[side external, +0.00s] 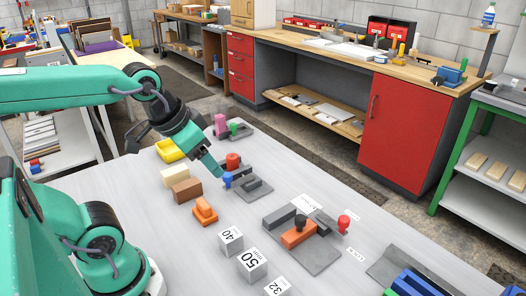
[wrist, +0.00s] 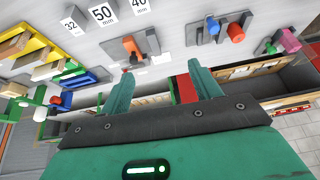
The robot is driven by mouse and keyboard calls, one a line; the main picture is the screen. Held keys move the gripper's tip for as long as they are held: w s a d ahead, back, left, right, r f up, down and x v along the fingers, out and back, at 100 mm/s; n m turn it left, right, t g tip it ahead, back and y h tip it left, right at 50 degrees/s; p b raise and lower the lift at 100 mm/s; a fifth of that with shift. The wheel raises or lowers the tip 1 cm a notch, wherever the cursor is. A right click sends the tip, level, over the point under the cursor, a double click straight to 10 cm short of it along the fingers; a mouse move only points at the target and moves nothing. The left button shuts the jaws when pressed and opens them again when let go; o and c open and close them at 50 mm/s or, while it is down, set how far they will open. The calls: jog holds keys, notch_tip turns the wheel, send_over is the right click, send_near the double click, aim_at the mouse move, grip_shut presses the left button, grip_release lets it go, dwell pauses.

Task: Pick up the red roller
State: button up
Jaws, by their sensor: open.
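A short red-orange roller (side external: 232,161) sits at the far end of a small grey board (side external: 254,188) in the side view. It shows as an orange-red cylinder in the wrist view (wrist: 235,33). A blue knob (side external: 227,179) stands beside it, also seen in the wrist view (wrist: 212,25). My gripper (side external: 217,170) is open and empty in the side view, its tips appearing close to the roller and blue knob. In the wrist view my gripper (wrist: 160,72) has its two fingers well apart, with the roller outside them to the upper right. I cannot tell its exact height.
A larger grey fixture with an orange block (side external: 298,236) and a red knob (side external: 344,222) stands nearer. Numbered cubes (side external: 252,262) stand in front. Brown blocks (side external: 186,189), an orange piece (side external: 204,211), a yellow tray (side external: 170,151) and a pink peg (side external: 220,123) surround my gripper.

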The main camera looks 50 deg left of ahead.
jog(key=w+a+m+g, duration=0.2)
jog(key=w+a, duration=0.3)
jog(key=w, duration=0.3)
jog(key=m+g, duration=0.3)
jog(key=m, duration=0.1)
send_over(232, 156)
jog(key=f, duration=1.3)
jog(key=shift+d, duration=0.35)
jog(key=shift+a+f+m, duration=0.3)
jog(key=shift+a+f, duration=0.05)
jog(key=shift+f, duration=1.3)
jog(key=shift+f, duration=2.6)
